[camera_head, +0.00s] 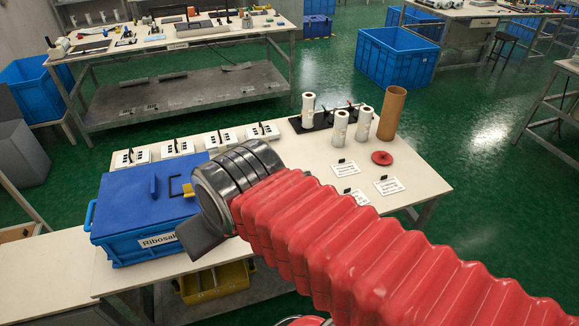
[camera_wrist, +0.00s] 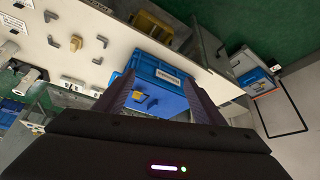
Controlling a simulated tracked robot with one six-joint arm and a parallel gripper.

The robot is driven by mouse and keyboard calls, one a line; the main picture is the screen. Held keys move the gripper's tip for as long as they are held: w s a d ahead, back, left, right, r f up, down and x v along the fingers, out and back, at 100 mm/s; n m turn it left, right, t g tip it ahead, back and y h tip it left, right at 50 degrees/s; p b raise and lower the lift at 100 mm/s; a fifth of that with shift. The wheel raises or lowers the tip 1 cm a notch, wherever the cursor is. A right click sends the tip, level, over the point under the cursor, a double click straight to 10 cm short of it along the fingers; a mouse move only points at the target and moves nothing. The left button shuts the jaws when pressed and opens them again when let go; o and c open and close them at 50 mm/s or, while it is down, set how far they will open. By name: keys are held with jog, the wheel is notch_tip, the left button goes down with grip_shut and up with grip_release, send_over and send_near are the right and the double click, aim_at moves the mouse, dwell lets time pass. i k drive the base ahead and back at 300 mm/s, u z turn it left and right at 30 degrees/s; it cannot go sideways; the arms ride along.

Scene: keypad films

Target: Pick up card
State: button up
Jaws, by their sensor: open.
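Several white printed cards lie flat on the white table right of my arm, each with a small black piece at its edge: one card (camera_head: 346,168), another card (camera_head: 389,187), and a third card (camera_head: 358,197) partly hidden by my arm. In the wrist view a printed card (camera_wrist: 11,22) shows at the top left. My gripper (camera_wrist: 158,80) is open and empty, its dark fingers pointing towards the blue box. In the head view my gripper (camera_head: 203,240) is a dark shape at the box's right side, away from the cards.
The blue lidded box (camera_head: 125,238) with a yellow latch stands at the table's left front. White keypad-like blocks (camera_head: 178,148) line the back edge. White rolls (camera_head: 340,128), a brown tube (camera_head: 391,112) and a red disc (camera_head: 382,158) stand near the cards. A yellow bin (camera_head: 215,284) is below.

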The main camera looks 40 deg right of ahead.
aim_at(342, 169)
jog(key=z, duration=1.75)
jog(key=k, duration=0.5)
jog(key=z, duration=0.1)
jog(key=i, duration=0.5)
jog(key=u, duration=0.05)
